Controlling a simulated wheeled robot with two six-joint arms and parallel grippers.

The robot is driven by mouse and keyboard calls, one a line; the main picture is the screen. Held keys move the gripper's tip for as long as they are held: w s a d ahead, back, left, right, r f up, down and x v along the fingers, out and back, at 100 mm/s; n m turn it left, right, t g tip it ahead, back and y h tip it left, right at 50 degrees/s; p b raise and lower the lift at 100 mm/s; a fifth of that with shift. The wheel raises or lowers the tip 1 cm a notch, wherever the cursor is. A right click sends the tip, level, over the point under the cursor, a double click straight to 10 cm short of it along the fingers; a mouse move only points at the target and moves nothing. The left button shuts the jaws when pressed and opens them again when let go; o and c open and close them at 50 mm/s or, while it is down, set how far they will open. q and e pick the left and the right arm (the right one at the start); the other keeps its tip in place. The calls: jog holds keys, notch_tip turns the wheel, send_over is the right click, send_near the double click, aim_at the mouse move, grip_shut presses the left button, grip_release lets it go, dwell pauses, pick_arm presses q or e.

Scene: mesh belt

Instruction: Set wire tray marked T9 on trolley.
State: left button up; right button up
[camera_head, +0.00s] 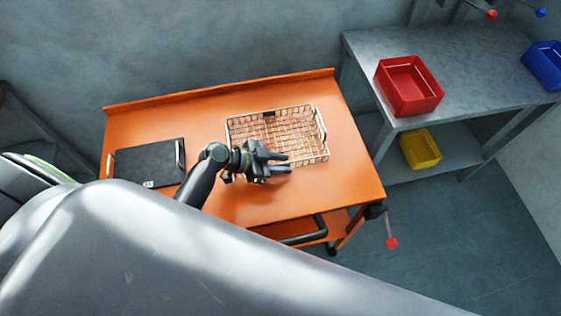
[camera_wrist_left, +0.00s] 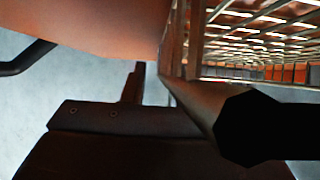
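The wire tray (camera_head: 318,150) is a silver mesh basket on the right half of the orange trolley's (camera_head: 225,205) top. A small dark tag shows on its far side; I cannot read its mark. A handle shows at its right end. Contact with the tray is unclear. My right gripper is out of view.
A black flat tray (camera_head: 150,163) with a handle lies on the trolley's left. A grey bench at right holds a red bin (camera_head: 408,88) and a blue bin (camera_head: 543,66); a yellow bin (camera_head: 420,149) sits on its lower shelf. The trolley's near right top is bare.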

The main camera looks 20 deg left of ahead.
pick_arm(q)
jog(key=shift+r, duration=0.2)
jog(key=shift+s+a, duration=0.1)
jog(key=shift+a, duration=0.15)
jog(key=b+v, duration=0.2)
jog(key=v, duration=0.8)
jog(key=shift+b+v, duration=0.35)
jog(key=shift+v, duration=0.4)
jog(key=shift+r, duration=0.1)
